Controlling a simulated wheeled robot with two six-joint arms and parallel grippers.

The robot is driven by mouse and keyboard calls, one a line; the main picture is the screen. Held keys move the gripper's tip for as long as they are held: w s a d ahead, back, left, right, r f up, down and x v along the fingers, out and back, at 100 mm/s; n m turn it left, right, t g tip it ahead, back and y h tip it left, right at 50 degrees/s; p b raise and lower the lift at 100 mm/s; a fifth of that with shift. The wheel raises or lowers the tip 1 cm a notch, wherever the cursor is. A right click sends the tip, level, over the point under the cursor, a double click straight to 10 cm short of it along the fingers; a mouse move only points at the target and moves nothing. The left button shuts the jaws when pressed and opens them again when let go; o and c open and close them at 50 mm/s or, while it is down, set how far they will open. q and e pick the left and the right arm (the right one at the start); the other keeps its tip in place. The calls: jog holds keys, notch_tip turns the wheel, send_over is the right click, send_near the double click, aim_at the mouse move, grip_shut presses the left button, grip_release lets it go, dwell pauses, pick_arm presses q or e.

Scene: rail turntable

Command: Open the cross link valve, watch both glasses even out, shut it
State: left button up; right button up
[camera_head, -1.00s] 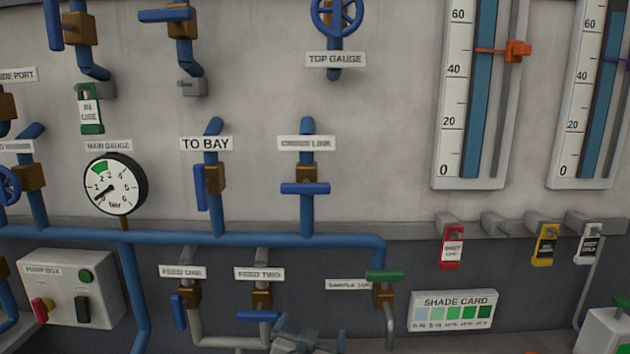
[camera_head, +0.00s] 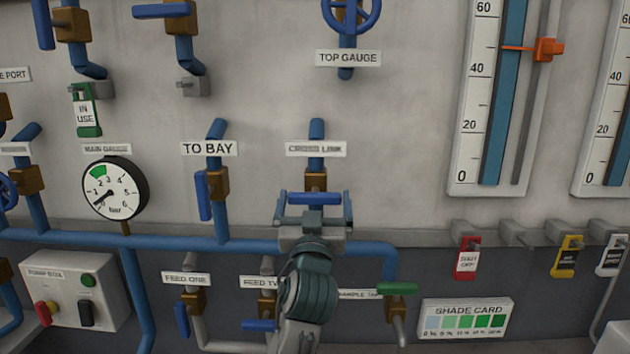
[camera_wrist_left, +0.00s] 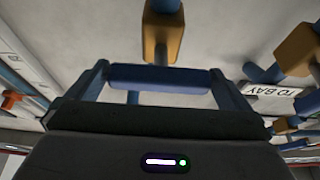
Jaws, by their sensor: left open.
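The cross link valve has a brass body (camera_head: 316,180) under the CROSS LINK label (camera_head: 316,149). Its blue lever (camera_head: 314,198) lies level, across the upright pipe. My left gripper (camera_head: 314,203) is open at the lever, with one finger past each end. In the left wrist view the lever (camera_wrist_left: 160,78) spans between the two fingers of the gripper (camera_wrist_left: 160,82); whether they touch it I cannot tell. Two tall sight glasses, the nearer (camera_head: 495,100) and the one at the right edge (camera_head: 625,110), show blue columns running out of the top of view. My right gripper is not in view.
The TO BAY valve lever (camera_head: 203,196) hangs upright to the left. FEED ONE (camera_head: 182,319) and FEED TWO (camera_head: 260,325) levers and a green sample tap handle (camera_head: 397,288) sit below. A blue header pipe (camera_head: 180,240) runs across. Red (camera_head: 467,258) and yellow (camera_head: 566,256) tags hang at right.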

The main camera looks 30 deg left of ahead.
pick_arm(q)
jog(key=shift+r+p+x, duration=0.15)
jog(key=shift+p+x, duration=0.15)
jog(key=shift+x, duration=0.4)
jog(key=shift+r+p+x, duration=0.15)
jog(key=shift+p+x, duration=0.1)
jog(key=shift+x, duration=0.45)
jog(key=shift+f, duration=0.1)
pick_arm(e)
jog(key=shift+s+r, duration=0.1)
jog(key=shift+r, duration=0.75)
pick_arm(q)
jog(key=shift+f, duration=0.1)
